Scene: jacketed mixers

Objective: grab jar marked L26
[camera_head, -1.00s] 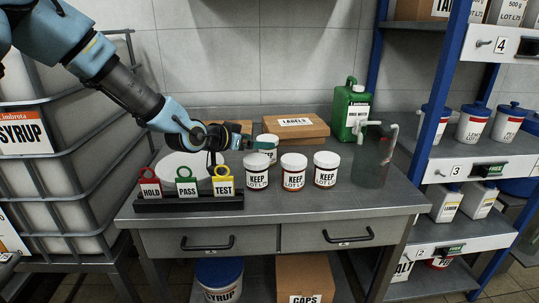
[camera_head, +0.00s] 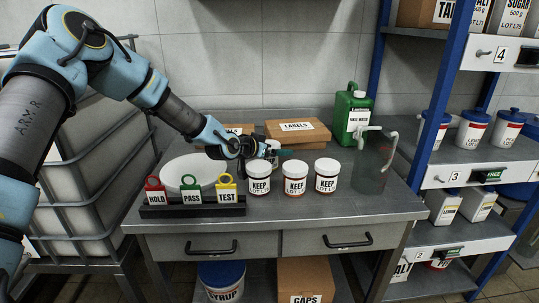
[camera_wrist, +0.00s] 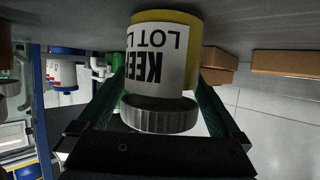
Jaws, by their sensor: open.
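A white-lidded jar with yellow contents and a KEEP label (camera_wrist: 157,65) fills the middle of the wrist view, which is upside down. Its lot number is cut off after "LOT L". My gripper (camera_wrist: 158,108) is open, with one dark green finger on each side of this jar; I cannot tell whether they touch it. In the head view my gripper (camera_head: 283,154) is at the back row, largely hiding that jar. Three white-lidded KEEP jars, left (camera_head: 259,180), middle (camera_head: 294,179) and right (camera_head: 326,176), stand in front; their lot numbers are too small to read fully.
On the bench (camera_head: 300,210) stand a HOLD/PASS/TEST tag rack (camera_head: 190,210), a white round plate (camera_head: 190,172), cardboard boxes (camera_head: 298,130), a green jug (camera_head: 353,118) and a clear pitcher (camera_head: 370,174). A blue-framed shelf (camera_head: 432,120) is at the right.

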